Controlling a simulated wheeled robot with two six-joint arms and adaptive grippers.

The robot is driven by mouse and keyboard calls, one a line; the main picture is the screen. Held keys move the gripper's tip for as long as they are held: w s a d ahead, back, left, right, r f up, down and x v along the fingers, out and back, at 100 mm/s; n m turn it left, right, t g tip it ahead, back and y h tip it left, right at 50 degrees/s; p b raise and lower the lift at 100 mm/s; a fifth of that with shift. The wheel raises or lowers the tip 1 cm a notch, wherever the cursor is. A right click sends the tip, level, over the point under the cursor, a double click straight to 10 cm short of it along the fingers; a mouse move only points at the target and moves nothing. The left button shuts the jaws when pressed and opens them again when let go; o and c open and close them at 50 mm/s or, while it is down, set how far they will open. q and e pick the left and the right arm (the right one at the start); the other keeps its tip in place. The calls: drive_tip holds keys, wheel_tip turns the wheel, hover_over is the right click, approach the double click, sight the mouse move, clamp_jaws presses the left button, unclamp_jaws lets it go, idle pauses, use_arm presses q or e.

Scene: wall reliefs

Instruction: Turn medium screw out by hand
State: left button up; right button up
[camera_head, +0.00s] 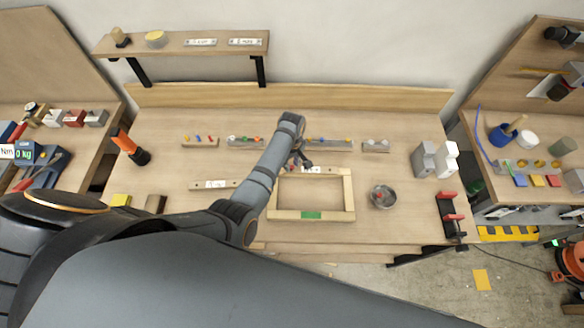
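My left gripper (302,160) hangs from the wrist at the middle of the bench, over the back bar of a wooden frame (348,192). It is small and dark here, and I cannot tell whether its fingers are open or shut. I cannot make out which small part is the medium screw. My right gripper is not in view.
A grey round bowl (383,197) stands right of the wooden frame. An orange and black tool (127,146) is at the left, grey and white blocks (435,159) at the right. A black rack with red parts (450,214) sits at the right edge. A shelf (190,44) overhangs the back.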

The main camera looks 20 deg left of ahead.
use_arm(q)
drive_tip(key=m, duration=0.8)
drive_tip(key=shift+m, duration=0.4)
drive_tip(key=m, duration=0.4)
drive_tip(key=shift+m, duration=0.3)
drive_tip(key=m, duration=0.3)
drive_tip(key=shift+m, duration=0.4)
clamp_jaws()
drive_tip(key=n, duration=0.5)
drive_tip(key=shift+n, duration=0.3)
drive_tip(key=n, duration=0.4)
drive_tip(key=shift+n, duration=0.4)
